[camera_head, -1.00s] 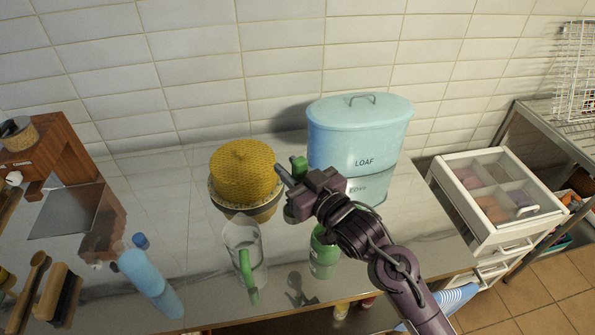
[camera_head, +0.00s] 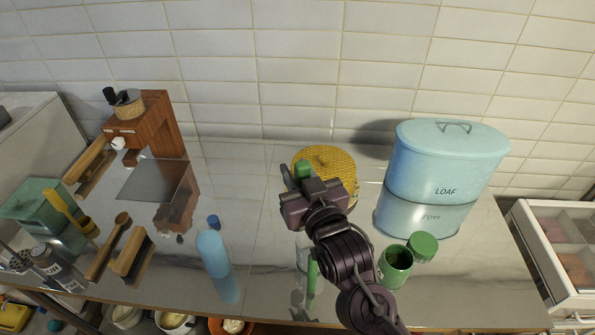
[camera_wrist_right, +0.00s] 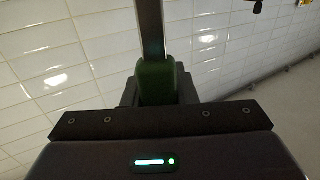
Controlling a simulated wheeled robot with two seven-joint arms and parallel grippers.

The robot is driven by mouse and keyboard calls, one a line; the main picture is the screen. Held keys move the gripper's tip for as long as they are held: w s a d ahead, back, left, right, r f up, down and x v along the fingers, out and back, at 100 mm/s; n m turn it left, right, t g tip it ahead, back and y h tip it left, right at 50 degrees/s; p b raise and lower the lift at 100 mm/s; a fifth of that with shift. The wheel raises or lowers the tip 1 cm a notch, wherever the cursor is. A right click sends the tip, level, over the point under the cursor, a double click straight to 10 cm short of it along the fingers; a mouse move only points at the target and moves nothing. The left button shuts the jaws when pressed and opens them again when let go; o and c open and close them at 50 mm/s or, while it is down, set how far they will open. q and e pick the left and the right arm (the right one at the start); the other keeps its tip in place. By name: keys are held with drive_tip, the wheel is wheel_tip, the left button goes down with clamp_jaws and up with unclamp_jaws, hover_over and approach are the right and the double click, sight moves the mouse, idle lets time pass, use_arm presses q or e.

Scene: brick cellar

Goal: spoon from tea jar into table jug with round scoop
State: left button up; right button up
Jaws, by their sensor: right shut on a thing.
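My right gripper (camera_head: 302,180) is shut on the green handle (camera_head: 303,168) of the scoop, above the counter. In the right wrist view the green handle (camera_wrist_right: 157,82) sits between the jaws, and a metal shaft (camera_wrist_right: 151,28) runs up out of the frame. The scoop's bowl, and whether it holds anything, cannot be made out. The glass jug with a green handle (camera_head: 312,274) stands below, mostly hidden by my right arm. The green tea jar (camera_head: 394,272) stands open to the right of the arm, with its green lid (camera_head: 423,245) beside it. My left gripper is not in view.
A yellow woven dome (camera_head: 335,160) is partly behind the gripper. A blue loaf bin (camera_head: 445,165) stands at the back right. A blue bottle (camera_head: 212,252), a brush (camera_head: 131,255) and a wooden grinder (camera_head: 150,125) are on the left. The reflective counter between is clear.

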drive_tip(key=shift+d+f+b, duration=0.1)
drive_tip(key=shift+f+b, duration=1.75)
drive_tip(key=shift+f, duration=0.05)
drive_tip(key=shift+w+d+f+m+b, duration=2.05)
drive_tip(key=shift+w+d+m, duration=0.45)
drive_tip(key=shift+d+m, duration=2.9)
wheel_tip(320, 180, down, 10)
drive_tip(key=w+d+m+p, duration=0.1)
drive_tip(key=m+p, duration=0.4)
drive_tip(key=m, duration=0.7)
drive_tip(key=shift+w+d+p, duration=0.25)
drive_tip(key=shift+d+p, duration=0.05)
drive_tip(key=shift+d, duration=0.4)
drive_tip(key=shift+f, duration=0.1)
drive_tip(key=shift+d, duration=0.1)
